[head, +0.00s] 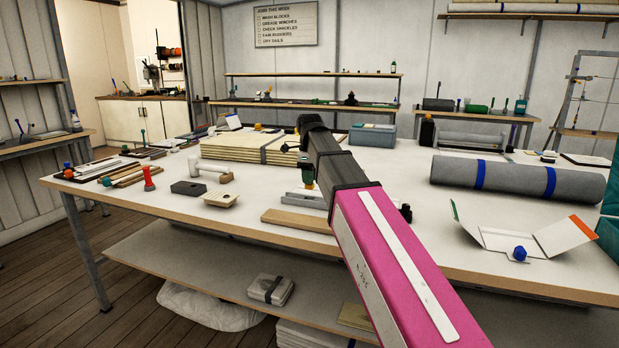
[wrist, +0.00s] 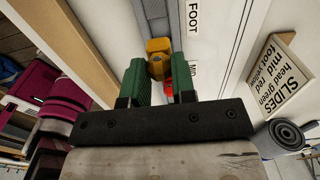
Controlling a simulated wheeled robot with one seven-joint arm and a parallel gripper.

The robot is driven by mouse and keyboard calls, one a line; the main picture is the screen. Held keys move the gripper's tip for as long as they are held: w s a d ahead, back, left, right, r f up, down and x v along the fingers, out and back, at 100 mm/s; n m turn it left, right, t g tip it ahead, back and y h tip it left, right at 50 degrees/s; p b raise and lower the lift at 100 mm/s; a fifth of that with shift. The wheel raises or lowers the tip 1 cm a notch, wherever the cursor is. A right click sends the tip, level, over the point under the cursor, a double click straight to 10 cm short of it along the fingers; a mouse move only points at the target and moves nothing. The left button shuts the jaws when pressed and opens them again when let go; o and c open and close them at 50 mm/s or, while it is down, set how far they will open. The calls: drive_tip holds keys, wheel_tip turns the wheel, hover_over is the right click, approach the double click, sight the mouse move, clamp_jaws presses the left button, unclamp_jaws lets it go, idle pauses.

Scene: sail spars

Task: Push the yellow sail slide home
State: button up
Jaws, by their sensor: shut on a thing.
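In the wrist view the yellow sail slide (wrist: 158,46) sits at the grey track (wrist: 151,10), close to the FOOT label (wrist: 194,18). The two green fingers of my gripper (wrist: 160,67) are closed on either side of it. A red slide (wrist: 168,83) shows in the gap between the fingers, by the partly hidden MID label (wrist: 193,70).
A slides sign (wrist: 276,77) stands right of the fingers. On the bench (head: 395,240), a wooden board (head: 300,221) lies near the front edge, a grey roll (head: 500,178) lies right and a grey-blue bin (head: 373,135) stands behind. Loose tools lie left.

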sight(309, 189)
drive_tip(key=shift+f, duration=2.4)
idle(0.6)
drive_tip(key=o, duration=1)
drive_tip(key=shift+r, duration=3.55)
